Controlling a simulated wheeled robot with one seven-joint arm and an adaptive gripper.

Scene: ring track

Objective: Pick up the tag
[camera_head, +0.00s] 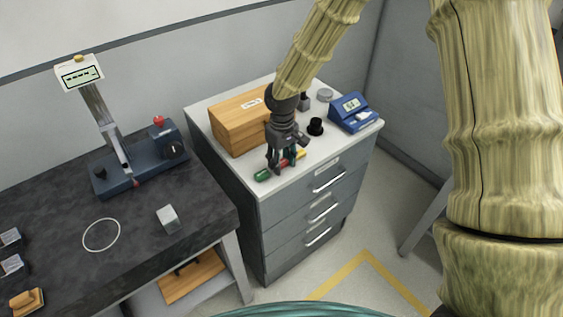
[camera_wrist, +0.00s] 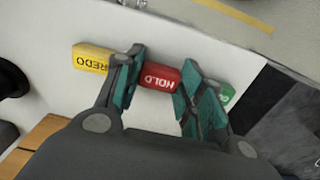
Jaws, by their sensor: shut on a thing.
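Three block-like tags lie in a row on the white top of the drawer cabinet. The red tag (camera_wrist: 160,77), printed HOLD, is between the two fingers of my gripper (camera_wrist: 157,82), which is shut on it. The yellow tag (camera_wrist: 88,59), printed REDO, is just left of the left finger in the wrist view. The green tag (camera_wrist: 227,94) is partly hidden behind the right finger. In the head view my gripper (camera_head: 281,168) points down at the cabinet's front edge, with the green tag (camera_head: 264,175) and yellow tag (camera_head: 301,155) on either side. I cannot tell whether the red tag touches the surface.
A wooden box (camera_head: 240,122) stands close behind my gripper on the cabinet (camera_head: 218,158). A blue display device (camera_head: 352,112) and small dark weights are to the right. A dark bench (camera_head: 60,210) with a height gauge, a white ring and a grey block (camera_head: 168,219) is left.

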